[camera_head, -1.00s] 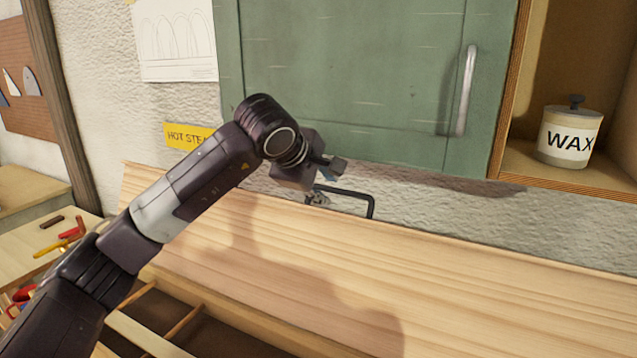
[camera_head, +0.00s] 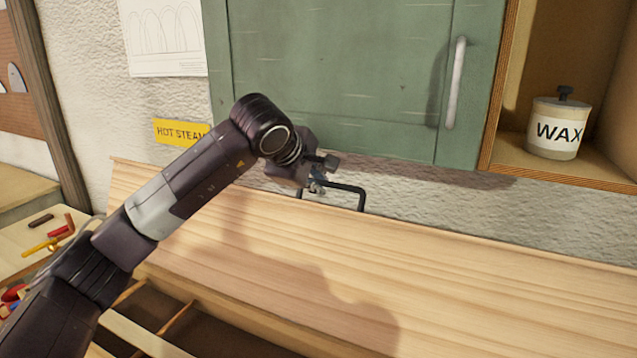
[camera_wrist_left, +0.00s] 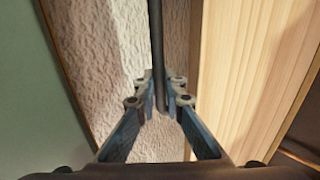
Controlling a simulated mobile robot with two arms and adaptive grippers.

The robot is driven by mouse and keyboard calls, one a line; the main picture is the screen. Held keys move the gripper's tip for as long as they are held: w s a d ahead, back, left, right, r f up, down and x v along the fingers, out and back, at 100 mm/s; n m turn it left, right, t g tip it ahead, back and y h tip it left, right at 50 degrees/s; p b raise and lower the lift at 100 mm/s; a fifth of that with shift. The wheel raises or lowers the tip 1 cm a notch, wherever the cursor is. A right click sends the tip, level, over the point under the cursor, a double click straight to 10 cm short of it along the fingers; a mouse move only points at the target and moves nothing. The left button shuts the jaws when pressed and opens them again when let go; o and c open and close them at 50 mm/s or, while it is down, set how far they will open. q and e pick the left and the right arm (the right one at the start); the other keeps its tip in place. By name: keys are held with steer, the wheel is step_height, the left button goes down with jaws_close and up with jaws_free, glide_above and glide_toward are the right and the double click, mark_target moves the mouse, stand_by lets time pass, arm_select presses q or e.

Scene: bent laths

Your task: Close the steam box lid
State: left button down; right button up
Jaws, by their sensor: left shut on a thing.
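The steam box lid (camera_head: 450,270) is a long pale wooden board, raised and tilted back towards the wall. A black bar handle (camera_head: 348,187) stands at its upper edge. My left gripper (camera_head: 316,184) is at the left part of this handle and shut on it. In the left wrist view the dark handle bar (camera_wrist_left: 157,45) runs between the two fingers (camera_wrist_left: 161,95), with the lid's wood (camera_wrist_left: 240,60) to the right. The box (camera_head: 215,325) is open below the lid, with slats and a dark inside. My right gripper is not in view.
A green cabinet door (camera_head: 340,70) with a metal handle hangs above the lid. A wax jar (camera_head: 556,130) stands on a shelf at the right. A yellow sign (camera_head: 180,131) is on the rough wall. Coloured tools lie on a bench (camera_head: 25,225) at the left.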

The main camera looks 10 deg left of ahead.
arm_select(q)
steer(key=s+a, duration=0.2)
steer(key=s, duration=0.9)
steer(key=s+a+r, duration=0.1)
steer(key=s+a, duration=0.1)
steer(key=s, duration=0.9)
steer(key=shift+s+a+r, duration=0.15)
steer(key=shift+s, duration=0.05)
